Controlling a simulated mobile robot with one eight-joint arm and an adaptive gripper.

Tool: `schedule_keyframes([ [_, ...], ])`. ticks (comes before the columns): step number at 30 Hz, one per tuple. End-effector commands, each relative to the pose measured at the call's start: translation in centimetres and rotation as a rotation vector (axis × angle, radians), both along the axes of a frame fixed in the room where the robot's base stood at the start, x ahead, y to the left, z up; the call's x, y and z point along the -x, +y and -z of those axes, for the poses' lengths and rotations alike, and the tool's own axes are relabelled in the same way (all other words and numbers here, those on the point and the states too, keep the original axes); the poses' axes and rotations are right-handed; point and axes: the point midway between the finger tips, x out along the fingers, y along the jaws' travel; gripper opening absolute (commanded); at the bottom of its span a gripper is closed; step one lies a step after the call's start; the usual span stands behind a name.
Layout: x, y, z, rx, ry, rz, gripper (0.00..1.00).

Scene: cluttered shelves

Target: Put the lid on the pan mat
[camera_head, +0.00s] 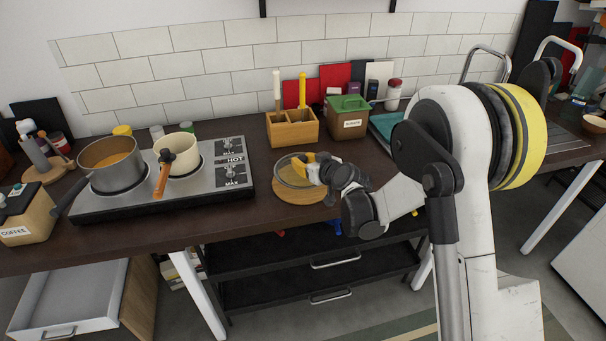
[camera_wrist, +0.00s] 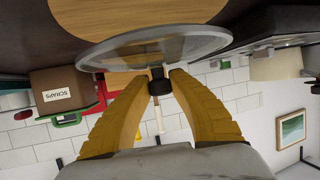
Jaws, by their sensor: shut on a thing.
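The pan mat (camera_head: 300,196) is a round wooden disc on the dark counter, right of the hot plate. It also shows at the top of the wrist view (camera_wrist: 135,16). The glass lid (camera_head: 290,173) has a pale rim and a black knob. In the wrist view the lid (camera_wrist: 125,52) is seen nearly edge-on. My gripper (camera_head: 318,168) has yellow fingers, which are shut on the knob in the wrist view (camera_wrist: 161,80). The lid is at the mat and overlaps its back part in the head view. I cannot tell whether they touch.
A wooden utensil box (camera_head: 292,132) and a green-lidded scraps bin (camera_head: 347,122) stand behind the mat. The counter front edge is close.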

Motion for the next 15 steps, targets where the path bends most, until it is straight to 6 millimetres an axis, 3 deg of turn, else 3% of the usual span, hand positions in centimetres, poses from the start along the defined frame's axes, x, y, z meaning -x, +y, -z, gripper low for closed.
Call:
schedule_keyframes([
  [7,0.0,0.0,3.8,0.0,0.0,0.0,0.0],
  [15,0.0,0.0,3.8,0.0,0.0,0.0,0.0],
])
